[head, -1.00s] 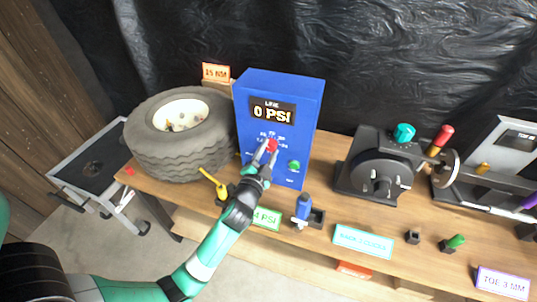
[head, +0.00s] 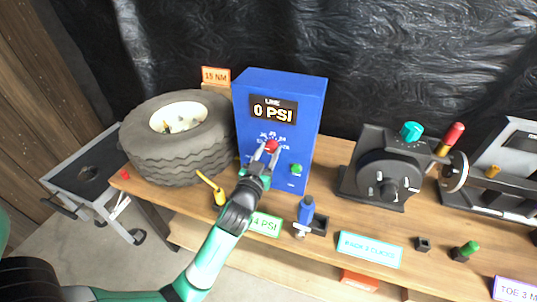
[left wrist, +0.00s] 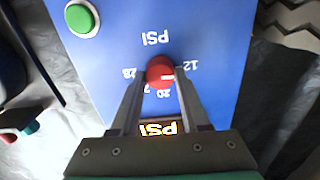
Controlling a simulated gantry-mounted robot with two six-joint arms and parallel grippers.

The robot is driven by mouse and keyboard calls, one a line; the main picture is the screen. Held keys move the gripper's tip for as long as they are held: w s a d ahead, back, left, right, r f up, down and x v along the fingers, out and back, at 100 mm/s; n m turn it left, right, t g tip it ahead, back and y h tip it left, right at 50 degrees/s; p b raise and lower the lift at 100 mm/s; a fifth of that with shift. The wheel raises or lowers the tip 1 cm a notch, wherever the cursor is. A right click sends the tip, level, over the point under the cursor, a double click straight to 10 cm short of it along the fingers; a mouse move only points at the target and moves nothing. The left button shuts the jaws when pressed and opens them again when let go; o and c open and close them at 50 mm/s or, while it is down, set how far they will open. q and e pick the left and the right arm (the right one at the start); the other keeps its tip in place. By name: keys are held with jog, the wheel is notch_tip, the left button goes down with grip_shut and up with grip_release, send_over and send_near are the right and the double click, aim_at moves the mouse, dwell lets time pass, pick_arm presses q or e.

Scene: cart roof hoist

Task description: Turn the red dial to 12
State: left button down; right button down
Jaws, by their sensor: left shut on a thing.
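The red dial (head: 271,146) is on the front of the blue box (head: 308,110), below a display (head: 273,110) reading "0 PSI". My left gripper (head: 267,152) has its two fingers on either side of the dial, shut on it. The left wrist view is upside down; it shows the red dial (left wrist: 160,72) between the fingertips. A white mark on the dial points right, roughly toward the printed 12 (left wrist: 193,65). Numbers 20 and 28 also show around it, others are partly hidden by the fingers. My right gripper is not in view.
A green button (head: 296,168) is right of the dial. A yellow-handled tool (head: 219,196), a blue-handled piece (head: 306,208) and a "4 PSI" card (head: 265,224) lie in front. A black device (head: 385,180) stands right.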

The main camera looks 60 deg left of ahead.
pick_arm(q)
jog(key=shift+n, duration=0.4)
jog(key=shift+c, duration=2)
grip_release()
jog(key=p+v, duration=0.1)
jog(key=v, duration=1)
jog(key=shift+s+d, duration=0.2)
jog(key=shift+r, duration=0.1)
